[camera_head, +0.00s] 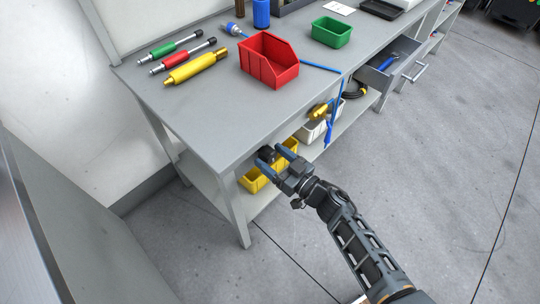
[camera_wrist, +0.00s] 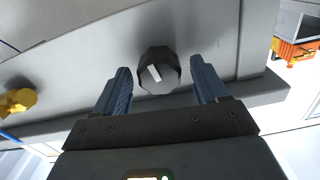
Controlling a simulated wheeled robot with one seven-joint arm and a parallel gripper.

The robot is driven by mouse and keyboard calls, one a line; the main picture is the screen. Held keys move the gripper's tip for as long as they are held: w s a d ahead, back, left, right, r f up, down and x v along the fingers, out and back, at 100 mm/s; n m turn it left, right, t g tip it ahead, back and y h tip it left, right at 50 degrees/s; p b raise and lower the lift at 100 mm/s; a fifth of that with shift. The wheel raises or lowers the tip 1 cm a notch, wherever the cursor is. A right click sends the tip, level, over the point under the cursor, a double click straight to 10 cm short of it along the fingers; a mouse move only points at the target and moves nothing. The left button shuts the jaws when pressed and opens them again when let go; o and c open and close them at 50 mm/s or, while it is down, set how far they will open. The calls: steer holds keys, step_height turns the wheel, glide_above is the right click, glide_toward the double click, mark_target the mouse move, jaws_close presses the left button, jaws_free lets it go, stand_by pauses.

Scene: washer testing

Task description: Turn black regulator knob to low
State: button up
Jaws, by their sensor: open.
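The black regulator knob (camera_wrist: 160,71) shows in the wrist view, mounted on the grey front edge of the workbench. It has a white pointer mark on its face, tilted slightly; no scale or "low" label is readable. In the head view the knob (camera_head: 267,154) is small and partly hidden by my gripper. My gripper (camera_head: 272,158) is open, with its two blue fingers on either side of the knob. In the wrist view my gripper (camera_wrist: 160,88) has a finger left and right of the knob, with visible gaps, so they look apart from it.
A yellow fitting (camera_wrist: 17,102) sits left of the knob in the wrist view. On the workbench (camera_head: 210,115) stand a red bin (camera_head: 268,62), a green bin (camera_head: 331,32) and several screwdriver-like tools. Yellow bins (camera_head: 253,181) are on the shelf below. An open drawer (camera_head: 385,72) juts out further right.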

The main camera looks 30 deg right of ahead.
steer(key=shift+w+a, duration=0.2)
steer(key=shift+w, duration=0.45)
steer(key=c, duration=1.1)
